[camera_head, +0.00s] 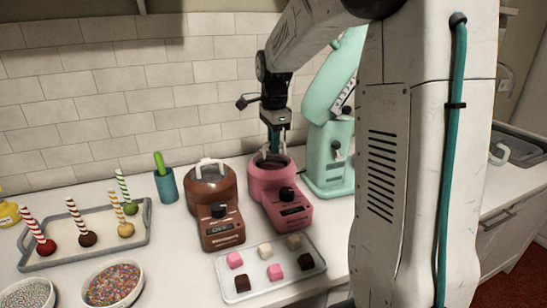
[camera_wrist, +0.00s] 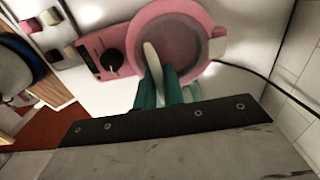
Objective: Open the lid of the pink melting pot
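The pink melting pot (camera_head: 268,185) stands on the white counter, to the right of a brown pot of the same kind. In the wrist view the pink pot (camera_wrist: 141,28) has a round see-through lid (camera_wrist: 185,40) lying over its opening, with a pale handle (camera_wrist: 152,58). My gripper (camera_head: 272,148) reaches down to the top of the pink pot, at the handle. In the wrist view my gripper's teal fingers (camera_wrist: 162,78) lie close on either side of the handle's near end. Whether they press on it is not clear. The arm partly hides the lid in the head view.
The brown pot (camera_head: 200,190) stands close on the left, the mint mixer (camera_head: 325,155) close behind right. A tray of sweets (camera_head: 242,285) lies in front. A teal cup (camera_head: 166,187), a tray of cake pops (camera_head: 70,252) and sprinkle bowls (camera_head: 112,285) are further left.

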